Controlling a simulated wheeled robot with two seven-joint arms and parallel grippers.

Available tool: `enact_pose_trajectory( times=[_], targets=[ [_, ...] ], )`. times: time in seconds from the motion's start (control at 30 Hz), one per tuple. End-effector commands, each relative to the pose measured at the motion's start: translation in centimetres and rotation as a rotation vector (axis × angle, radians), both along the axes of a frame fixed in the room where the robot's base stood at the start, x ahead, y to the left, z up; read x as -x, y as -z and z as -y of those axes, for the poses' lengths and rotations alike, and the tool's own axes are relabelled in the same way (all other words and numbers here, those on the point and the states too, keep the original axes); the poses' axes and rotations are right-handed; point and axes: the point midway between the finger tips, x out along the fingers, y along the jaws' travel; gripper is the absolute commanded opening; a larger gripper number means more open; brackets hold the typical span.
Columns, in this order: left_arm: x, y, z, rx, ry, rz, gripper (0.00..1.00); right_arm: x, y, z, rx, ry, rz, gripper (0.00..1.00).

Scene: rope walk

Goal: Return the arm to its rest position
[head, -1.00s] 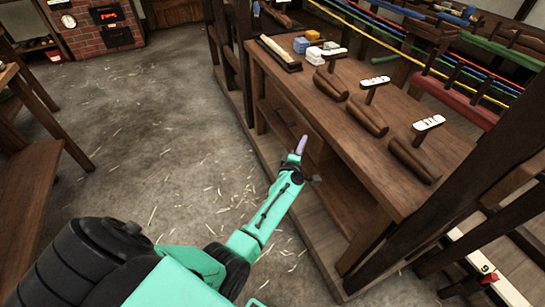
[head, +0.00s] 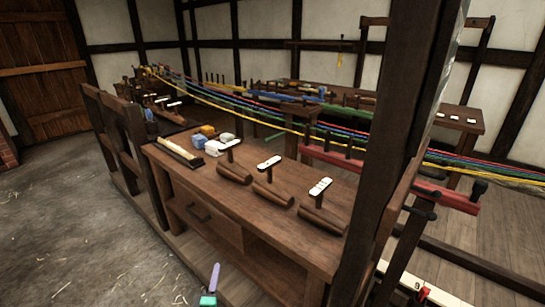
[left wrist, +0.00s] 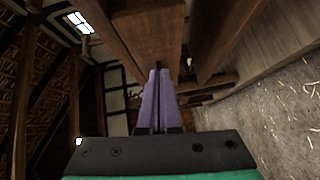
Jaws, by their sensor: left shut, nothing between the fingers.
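My left gripper (head: 213,277) shows at the bottom of the head view, with purple fingers and a bit of teal behind them. It is low in front of the wooden workbench (head: 175,183) and apart from it as far as I can tell. In the left wrist view the two purple fingers (left wrist: 160,102) lie together, shut with nothing between them. The rest of the left arm is below the head view. My right gripper is not in view.
The bench has a drawer (head: 205,215) and holds several wooden rollers, white labels and wax-like blocks (head: 205,138). A dark post (head: 385,150) rises at its right end. Coloured ropes (head: 270,107) stretch behind. Straw-strewn floor (head: 60,230) is clear at left.

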Motion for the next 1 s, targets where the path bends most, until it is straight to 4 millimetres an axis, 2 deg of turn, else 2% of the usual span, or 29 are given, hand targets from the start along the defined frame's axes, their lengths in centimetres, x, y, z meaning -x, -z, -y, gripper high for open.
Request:
enact_pose_trajectory(
  times=[0.07, 0.1, 0.17, 0.2, 0.27, 0.3, 0.37, 0.4, 0.43, 0.5, 0.6, 0.67, 0.73, 1.0],
  targets=[
    [2.2, 4.2, 1.1, -0.147, 0.092, -0.145, 0.00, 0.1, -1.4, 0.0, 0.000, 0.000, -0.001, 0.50],
    [4.0, 7.0, 1.8, -0.246, 0.161, -0.235, 0.00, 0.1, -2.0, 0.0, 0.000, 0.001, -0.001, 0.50],
    [7.4, 11.4, 2.4, -0.404, 0.282, -0.378, 0.00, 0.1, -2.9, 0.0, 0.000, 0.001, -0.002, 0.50],
    [10.1, 14.2, 2.7, -0.506, 0.369, -0.469, 0.00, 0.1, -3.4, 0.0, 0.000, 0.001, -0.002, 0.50],
    [14.5, 18.0, 2.6, -0.647, 0.505, -0.598, 0.00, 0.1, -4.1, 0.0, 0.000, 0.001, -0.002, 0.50],
    [17.7, 20.1, 2.3, -0.734, 0.599, -0.678, 0.00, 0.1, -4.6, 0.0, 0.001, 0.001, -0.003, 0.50],
    [22.7, 22.9, 1.5, -0.858, 0.747, -0.793, 0.00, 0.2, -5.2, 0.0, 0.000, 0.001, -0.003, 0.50],
    [26.2, 24.3, 0.8, -0.934, 0.848, -0.864, 0.00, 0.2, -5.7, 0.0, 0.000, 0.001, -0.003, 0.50],
    [28.7, 25.2, 0.2, -0.986, 0.922, -0.913, 0.00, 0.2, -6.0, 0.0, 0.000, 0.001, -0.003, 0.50],
    [34.2, 26.6, -1.4, -1.090, 1.087, -1.010, 0.00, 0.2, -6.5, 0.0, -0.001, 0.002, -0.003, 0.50],
    [39.8, 27.4, -3.4, -1.186, 1.265, -1.101, 0.00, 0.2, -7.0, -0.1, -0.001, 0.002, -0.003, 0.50],
    [41.6, 27.6, -4.1, -1.216, 1.326, -1.128, 0.00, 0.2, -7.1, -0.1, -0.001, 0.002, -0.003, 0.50],
    [42.5, 27.8, -4.4, -1.232, 1.359, -1.141, 0.00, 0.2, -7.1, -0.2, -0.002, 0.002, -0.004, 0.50],
    [42.5, 27.9, -4.4, -1.232, 1.359, -1.141, 0.00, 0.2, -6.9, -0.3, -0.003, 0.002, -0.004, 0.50]
  ],
)
